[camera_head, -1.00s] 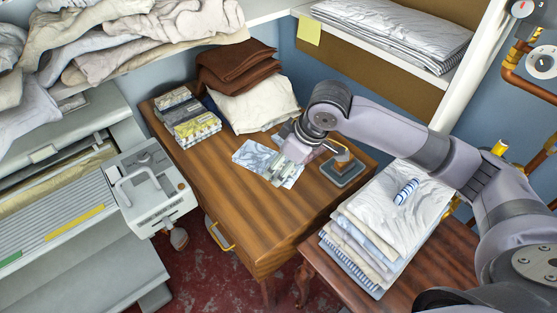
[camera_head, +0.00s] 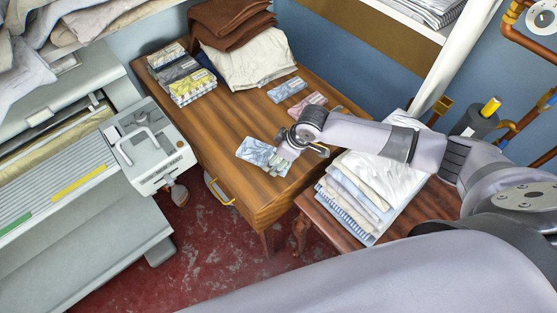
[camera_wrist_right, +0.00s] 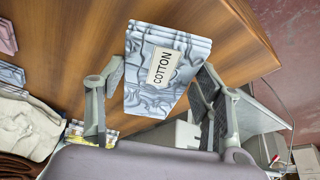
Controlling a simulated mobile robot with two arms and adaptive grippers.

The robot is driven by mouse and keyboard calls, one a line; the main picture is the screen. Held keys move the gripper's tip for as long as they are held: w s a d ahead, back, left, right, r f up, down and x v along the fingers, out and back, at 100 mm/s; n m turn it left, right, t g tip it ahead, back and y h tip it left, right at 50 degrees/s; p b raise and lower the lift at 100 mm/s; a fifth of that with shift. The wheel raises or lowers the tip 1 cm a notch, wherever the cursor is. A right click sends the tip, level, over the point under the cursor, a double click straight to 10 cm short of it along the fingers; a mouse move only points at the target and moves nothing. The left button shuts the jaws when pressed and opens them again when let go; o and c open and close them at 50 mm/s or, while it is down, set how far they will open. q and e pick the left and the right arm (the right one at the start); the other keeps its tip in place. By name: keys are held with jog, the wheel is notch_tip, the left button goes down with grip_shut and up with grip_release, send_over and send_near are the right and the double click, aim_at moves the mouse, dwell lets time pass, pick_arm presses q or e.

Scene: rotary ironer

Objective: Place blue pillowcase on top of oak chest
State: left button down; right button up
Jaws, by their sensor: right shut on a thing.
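A folded blue-grey marbled cloth (camera_head: 258,152), which looks like the blue pillowcase, is over the front part of the wooden chest (camera_head: 222,122). In the right wrist view the cloth (camera_wrist_right: 155,85) carries a label reading COTTON. My right gripper (camera_head: 283,164) is shut on it, with a finger on each side in the right wrist view (camera_wrist_right: 158,98). I cannot tell whether it touches the chest top. A similar blue-grey folded piece (camera_head: 288,89) and a pink one (camera_head: 313,101) lie farther back on the chest. My left gripper is not in view.
A cream cloth (camera_head: 250,58), brown folded cloths (camera_head: 230,28) and small patterned bundles (camera_head: 192,85) occupy the chest's back. A linen stack (camera_head: 360,190) sits on a darker table (camera_head: 325,218) at right. The ironer (camera_head: 80,150) stands left. The chest's middle is clear.

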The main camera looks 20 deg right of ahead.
aim_at(280, 161)
jog(key=shift+f, duration=1.4)
jog(key=shift+f, duration=0.15)
jog(key=o, duration=1.1)
jog(key=shift+o, duration=0.2)
jog(key=v, duration=1.2)
jog(key=shift+r+b, duration=0.2)
jog(key=shift+b, duration=0.25)
